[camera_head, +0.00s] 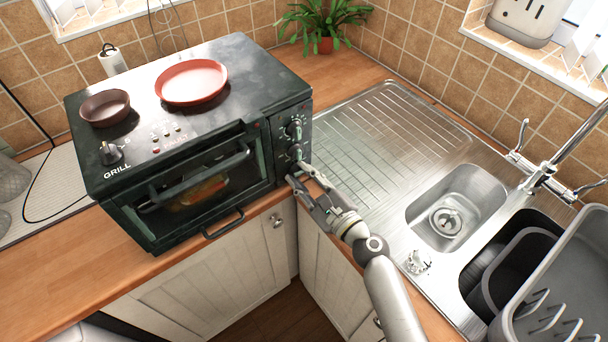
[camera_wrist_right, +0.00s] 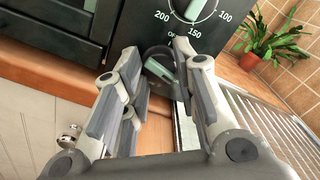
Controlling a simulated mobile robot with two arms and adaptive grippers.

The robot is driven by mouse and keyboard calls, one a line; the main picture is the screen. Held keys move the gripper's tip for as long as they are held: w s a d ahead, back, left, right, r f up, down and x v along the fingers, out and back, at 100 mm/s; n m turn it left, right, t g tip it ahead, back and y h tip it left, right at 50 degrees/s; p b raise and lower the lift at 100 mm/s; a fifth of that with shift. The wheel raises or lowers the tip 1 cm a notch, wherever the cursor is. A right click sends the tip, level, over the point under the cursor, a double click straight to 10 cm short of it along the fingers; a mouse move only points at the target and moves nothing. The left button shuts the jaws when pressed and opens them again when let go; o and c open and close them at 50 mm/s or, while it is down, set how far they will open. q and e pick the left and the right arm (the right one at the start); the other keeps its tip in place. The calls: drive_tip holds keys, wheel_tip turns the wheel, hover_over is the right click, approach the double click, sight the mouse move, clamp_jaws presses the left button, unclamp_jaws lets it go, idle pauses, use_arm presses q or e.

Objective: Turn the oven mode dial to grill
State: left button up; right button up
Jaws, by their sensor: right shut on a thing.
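The oven (camera_head: 190,130) is a dark countertop unit with a glass door and a control panel on its right front. An upper dial (camera_head: 296,128) and a dial below it (camera_head: 294,152) show on the panel. My right gripper (camera_head: 303,173) is at the low end of this panel. In the right wrist view its fingers are shut around a dark knob (camera_wrist_right: 160,66), below a temperature dial (camera_wrist_right: 194,9) marked 100, 150 and 200. The word GRILL shows beside a black knob (camera_head: 110,153) on the oven top. My left gripper is not in view.
A red plate (camera_head: 191,82) and a brown bowl (camera_head: 105,107) sit on the oven. The steel drainer (camera_head: 385,135) and sink (camera_head: 455,205) are to the right. A potted plant (camera_head: 325,22) stands behind. The wooden worktop (camera_head: 55,240) is clear at front left.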

drive_tip(key=shift+m+p, duration=0.35)
drive_tip(key=shift+m, duration=0.95)
drive_tip(key=shift+f+m, duration=0.1)
drive_tip(key=shift+m, duration=0.2)
drive_tip(key=o, duration=1.1)
drive_tip(key=shift+c, duration=0.2)
drive_tip(key=shift+s+d, duration=0.1)
drive_tip(key=v, duration=1.1)
drive_tip(key=shift+s+d, duration=0.2)
drive_tip(key=shift+s, duration=0.1)
drive_tip(key=shift+s, duration=0.1)
